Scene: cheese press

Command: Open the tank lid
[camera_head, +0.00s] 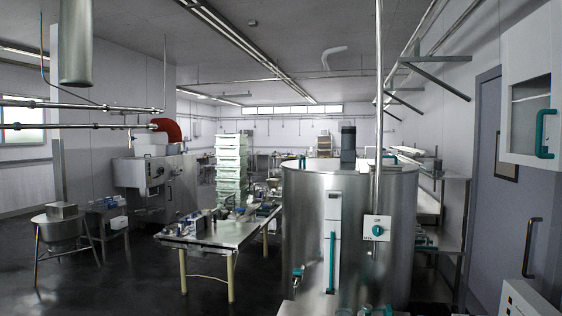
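A large round steel tank (301,230) stands right of centre, close to me. Its top is seen almost edge-on, so the tank lid (325,163) shows only as a thin strip and I cannot tell whether it lies fully shut. Small teal parts show at the top rim, one at the left (302,161) and one at the right (389,159). A dark motor (348,145) stands upright on top. The tank front has a white panel with a long teal handle (332,262) and a switch box (377,228). My gripper is not in view.
A steel table (215,235) with small items stands left of the tank. A vertical pipe (379,90) rises in front of the tank's right part. Shelves (430,210) line the right wall, beside a grey door (485,190). Dark floor (120,285) lies open at lower left.

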